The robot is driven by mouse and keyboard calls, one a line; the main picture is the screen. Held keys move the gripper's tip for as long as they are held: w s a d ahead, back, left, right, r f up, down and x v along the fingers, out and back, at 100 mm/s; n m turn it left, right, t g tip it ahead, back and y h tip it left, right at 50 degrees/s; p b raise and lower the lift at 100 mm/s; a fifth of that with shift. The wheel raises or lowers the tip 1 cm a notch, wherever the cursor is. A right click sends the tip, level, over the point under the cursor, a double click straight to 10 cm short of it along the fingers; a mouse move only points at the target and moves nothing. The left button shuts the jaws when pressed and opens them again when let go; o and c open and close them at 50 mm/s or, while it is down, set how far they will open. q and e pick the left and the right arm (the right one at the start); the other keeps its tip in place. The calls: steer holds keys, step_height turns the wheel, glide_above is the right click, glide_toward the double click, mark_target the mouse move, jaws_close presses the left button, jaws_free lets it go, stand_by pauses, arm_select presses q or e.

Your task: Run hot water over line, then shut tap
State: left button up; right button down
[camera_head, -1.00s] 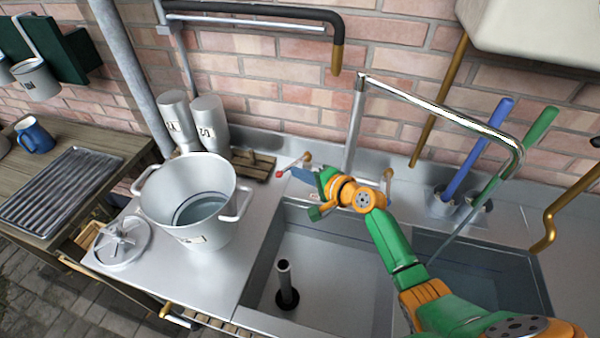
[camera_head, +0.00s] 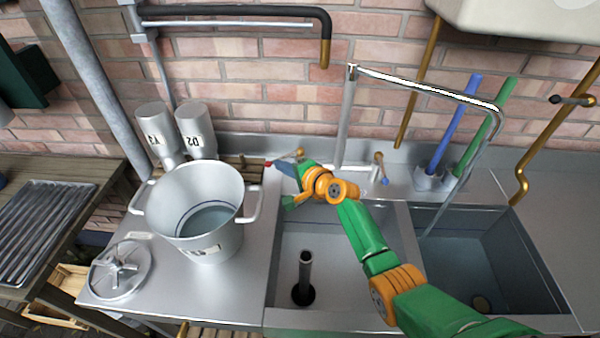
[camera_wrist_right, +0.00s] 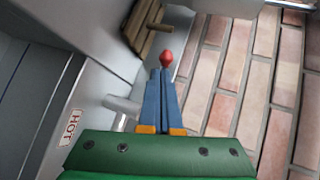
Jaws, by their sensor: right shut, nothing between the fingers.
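The hot tap's lever has a red tip (camera_head: 268,164) at the back edge of the sink. My right gripper (camera_head: 282,168) is shut and empty beside it. In the right wrist view the blue fingers (camera_wrist_right: 162,92) point at the red tip (camera_wrist_right: 166,58), apparently close; contact is unclear. A HOT label (camera_wrist_right: 70,127) is lower left there. The tap's swivel spout (camera_head: 430,88) reaches over the right basin (camera_head: 520,255). A thin grey streak (camera_head: 440,212) drops from its end; I cannot tell whether it is water. A blue-tipped lever (camera_head: 384,175) stands to the right. My left gripper is out of view.
The left basin (camera_head: 335,312) holds an upright standpipe (camera_head: 304,270). A metal pail (camera_head: 215,240) with a dark line inside stands on the left drainer, beside a lid (camera_head: 120,270). Blue (camera_head: 456,122) and green (camera_head: 493,127) handles stand behind the right basin.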

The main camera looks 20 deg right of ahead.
arm_select(q)
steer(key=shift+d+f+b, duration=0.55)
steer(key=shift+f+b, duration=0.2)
steer(key=shift+b, duration=0.05)
arm_select(e)
steer(key=shift+w+a+f, duration=0.1)
steer(key=shift+w+a, duration=0.1)
steer(key=shift+w, duration=0.4)
steer(key=shift+w+a+f, duration=0.1)
steer(key=shift+w+a, duration=0.05)
steer(key=shift+w, duration=0.45)
steer(key=shift+r, duration=0.1)
